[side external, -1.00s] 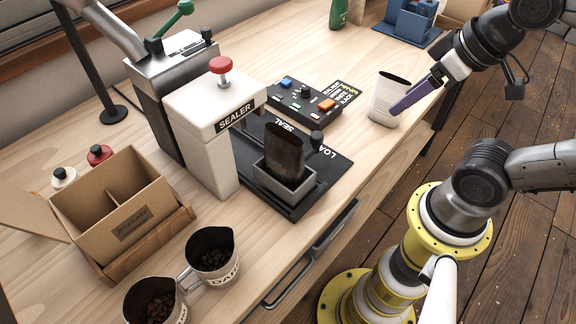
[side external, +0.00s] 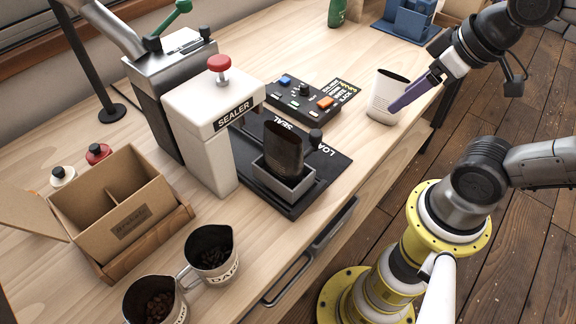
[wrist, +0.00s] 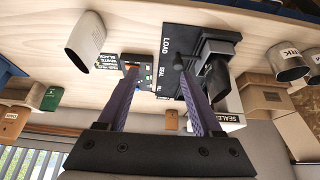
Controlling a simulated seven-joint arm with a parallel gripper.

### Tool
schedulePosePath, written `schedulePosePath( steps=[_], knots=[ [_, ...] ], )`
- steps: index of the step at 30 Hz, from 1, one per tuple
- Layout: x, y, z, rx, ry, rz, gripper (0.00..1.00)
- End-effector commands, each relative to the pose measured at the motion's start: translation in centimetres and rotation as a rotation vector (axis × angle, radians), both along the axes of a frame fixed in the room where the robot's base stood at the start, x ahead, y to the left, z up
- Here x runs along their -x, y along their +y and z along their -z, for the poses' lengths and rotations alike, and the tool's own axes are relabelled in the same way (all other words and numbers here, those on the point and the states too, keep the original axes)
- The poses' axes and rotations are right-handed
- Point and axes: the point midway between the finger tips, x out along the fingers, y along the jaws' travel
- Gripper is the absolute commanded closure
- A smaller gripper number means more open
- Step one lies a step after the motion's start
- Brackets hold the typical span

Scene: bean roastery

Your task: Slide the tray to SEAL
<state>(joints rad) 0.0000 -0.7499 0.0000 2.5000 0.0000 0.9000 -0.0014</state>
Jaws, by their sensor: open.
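The grey tray (side external: 284,188) holds an upright dark bag (side external: 284,148). It sits on a black plate (side external: 333,168) in front of the white sealer (side external: 215,130). The plate carries the words SEAL and LOAD. The tray stands beside the LOAD end, with a black knob (side external: 316,135) at its side. In the wrist view the knob (wrist: 180,60) shows near the word LOAD, with the tray (wrist: 218,34) to its right. My gripper (side external: 394,107) is open and empty, apart from the tray, over the right side of the bench. Its two purple fingers (wrist: 157,74) show in the wrist view.
A white open-topped container (side external: 384,99) stands close to my fingers in the side view. A control box (side external: 304,100) with coloured buttons lies behind the plate. Metal cups (side external: 210,262) of beans and a divided cardboard box (side external: 135,235) stand at the left. Bench between container and plate is clear.

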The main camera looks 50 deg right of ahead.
Motion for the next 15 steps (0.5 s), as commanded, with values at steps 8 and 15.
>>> schedulePosePath(
  steps=[8, 15],
  knots=[
    [-0.6, 0.1, -1.8, 0.090, 0.034, -0.179, 0.33],
    [-4.7, 1.0, -3.9, 0.170, 0.162, -0.432, 0.33]
  ],
)
